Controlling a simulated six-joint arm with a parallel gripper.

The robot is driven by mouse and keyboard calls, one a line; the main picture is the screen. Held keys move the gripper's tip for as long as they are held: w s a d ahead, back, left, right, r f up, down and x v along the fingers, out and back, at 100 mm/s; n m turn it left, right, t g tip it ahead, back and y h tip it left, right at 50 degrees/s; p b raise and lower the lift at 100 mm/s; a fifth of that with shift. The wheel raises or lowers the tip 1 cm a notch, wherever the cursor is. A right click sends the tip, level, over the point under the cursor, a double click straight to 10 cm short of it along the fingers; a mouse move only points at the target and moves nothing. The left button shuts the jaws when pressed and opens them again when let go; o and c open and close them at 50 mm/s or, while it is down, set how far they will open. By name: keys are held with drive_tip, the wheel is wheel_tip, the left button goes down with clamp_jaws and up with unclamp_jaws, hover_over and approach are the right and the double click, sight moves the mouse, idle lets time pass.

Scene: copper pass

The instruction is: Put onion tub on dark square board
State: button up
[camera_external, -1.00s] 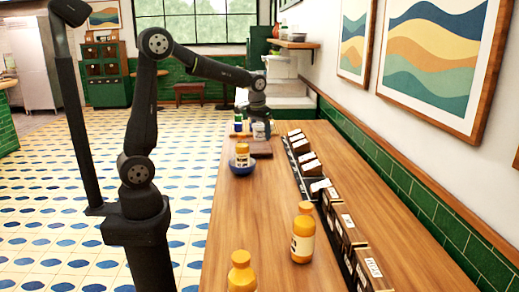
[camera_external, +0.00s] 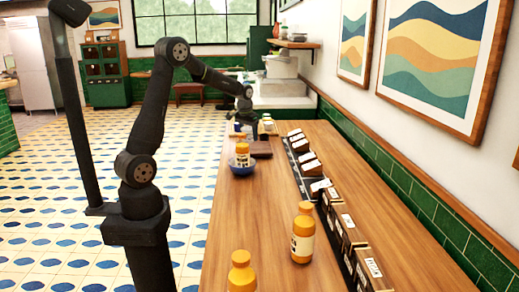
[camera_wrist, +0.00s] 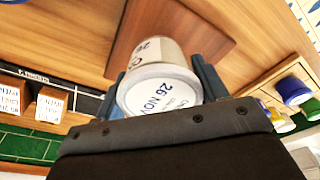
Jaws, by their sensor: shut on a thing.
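My gripper (camera_wrist: 160,78) is shut on a pale tub (camera_wrist: 162,92) in the wrist view. Its blue fingers clasp the tub on both sides. The tub has a white label reading "26 NOV"; its contents name is not legible. The dark square board (camera_wrist: 136,38) is a reddish-brown slab beyond the tub, partly hidden by it. In the external view the board (camera_external: 261,150) lies on the counter, and my gripper (camera_external: 244,116) is just behind it, toward the left. The held tub is too small there to make out clearly.
Several tubs with blue and yellow lids (camera_wrist: 294,92) stand at the right in the wrist view. A row of dark boxes (camera_external: 343,236) runs along the right. Two orange bottles stand nearer.

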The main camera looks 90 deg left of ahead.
sight(249, 142)
drive_tip(key=shift+f, duration=2)
drive_tip(key=shift+f, duration=0.1)
drive_tip(key=o, duration=1.1)
drive_tip(key=r, duration=0.4)
drive_tip(key=s+d+r, duration=0.1)
drive_tip(key=r, duration=0.7)
drive_tip(key=shift+s+d, duration=0.15)
drive_tip(key=f, duration=0.4)
drive_tip(key=w+a+f, duration=0.1)
drive_tip(key=f, duration=0.7)
drive_tip(key=shift+w+a+f, duration=0.1)
drive_tip(key=shift+w+a, duration=0.05)
drive_tip(key=shift+r, duration=1.95)
